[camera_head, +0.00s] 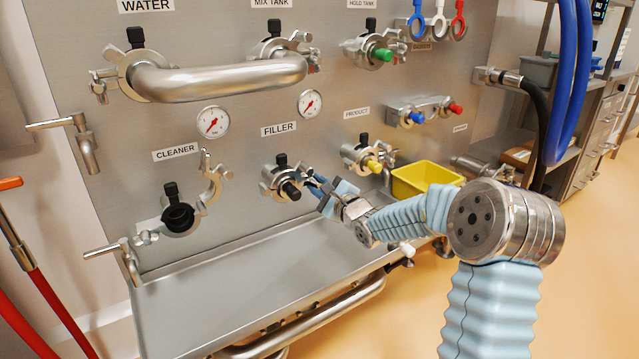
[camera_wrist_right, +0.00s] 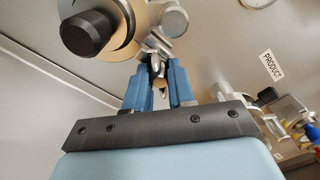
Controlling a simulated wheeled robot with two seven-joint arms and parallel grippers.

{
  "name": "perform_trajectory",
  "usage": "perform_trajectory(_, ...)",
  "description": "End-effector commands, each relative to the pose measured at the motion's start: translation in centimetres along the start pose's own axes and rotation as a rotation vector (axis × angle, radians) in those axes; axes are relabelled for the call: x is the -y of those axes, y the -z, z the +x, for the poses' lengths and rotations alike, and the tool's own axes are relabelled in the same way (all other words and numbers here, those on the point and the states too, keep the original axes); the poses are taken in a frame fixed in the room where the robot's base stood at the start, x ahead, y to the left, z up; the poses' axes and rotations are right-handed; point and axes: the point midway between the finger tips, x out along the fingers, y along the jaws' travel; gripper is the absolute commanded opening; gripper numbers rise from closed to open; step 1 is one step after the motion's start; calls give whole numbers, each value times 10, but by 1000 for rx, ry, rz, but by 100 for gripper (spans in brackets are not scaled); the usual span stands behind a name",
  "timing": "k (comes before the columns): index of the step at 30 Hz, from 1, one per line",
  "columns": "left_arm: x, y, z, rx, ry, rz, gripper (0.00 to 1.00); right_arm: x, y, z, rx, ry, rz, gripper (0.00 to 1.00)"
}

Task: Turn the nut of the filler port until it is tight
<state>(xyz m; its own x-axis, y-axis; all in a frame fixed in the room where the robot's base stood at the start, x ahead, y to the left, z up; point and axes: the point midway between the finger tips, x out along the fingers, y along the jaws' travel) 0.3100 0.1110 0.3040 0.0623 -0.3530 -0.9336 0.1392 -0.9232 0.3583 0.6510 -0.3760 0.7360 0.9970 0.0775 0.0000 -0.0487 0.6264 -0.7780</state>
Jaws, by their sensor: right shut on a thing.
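The filler port (camera_head: 271,184) is on the steel panel under the FILLER label, with a metal clamp around it and a black cap (camera_head: 291,190) in front. My right gripper (camera_head: 314,182) reaches it from the right. Its blue fingers are shut at the clamp's right side, on the nut, which is mostly hidden in the head view. In the right wrist view the nut (camera_wrist_right: 158,68) shows between the blue fingertips (camera_wrist_right: 157,78), below the clamp (camera_wrist_right: 160,22) and right of the black cap (camera_wrist_right: 88,34). My left gripper is not in view.
The CLEANER port (camera_head: 178,216) at left has its clamp (camera_head: 213,184) hanging open. The PRODUCT port (camera_head: 364,158) with a yellow plug is close to the right of my gripper. A steel tray (camera_head: 230,280) lies below, and a yellow bin (camera_head: 425,178) stands at right.

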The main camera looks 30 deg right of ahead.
Motion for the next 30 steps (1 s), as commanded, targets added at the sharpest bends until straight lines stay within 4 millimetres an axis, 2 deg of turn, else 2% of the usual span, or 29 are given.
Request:
perform_trajectory(5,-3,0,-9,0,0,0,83,4,-4,1,4,2,50,0)
perform_trajectory(12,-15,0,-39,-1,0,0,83,7,-6,1,4,2,333,0)
perform_trajectory(18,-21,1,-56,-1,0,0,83,6,-5,1,6,3,559,0)
perform_trajectory(22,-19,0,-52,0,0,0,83,3,-3,1,8,4,665,0)
perform_trajectory(30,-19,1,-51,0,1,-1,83,3,-3,1,9,4,677,0)
